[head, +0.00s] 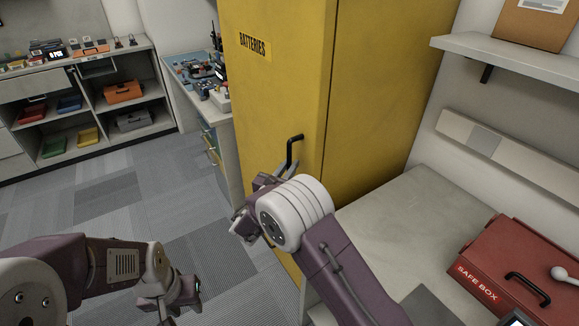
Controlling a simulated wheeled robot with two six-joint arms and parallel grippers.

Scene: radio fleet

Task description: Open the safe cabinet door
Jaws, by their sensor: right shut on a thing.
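A tall yellow cabinet (368,95) stands in the middle of the head view. Its front door (265,105) bears a "BATTERIES" label (255,46) and looks closed, with no visible gap. A black bar handle (292,150) sticks out near the door's right edge. My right gripper (281,172) is at this handle and shut on it; my wrist hides the handle's lower part. My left gripper (186,296) is low in front of the cabinet, away from it, over the floor. Its fingers are seen too poorly to tell whether they are open.
A grey counter (400,220) with a red safe box (520,270) lies to the right, under a wall shelf (510,60). A workbench (185,70) with radios is left of the cabinet. Shelves with coloured bins (85,95) stand far left. The carpet floor (100,195) between is clear.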

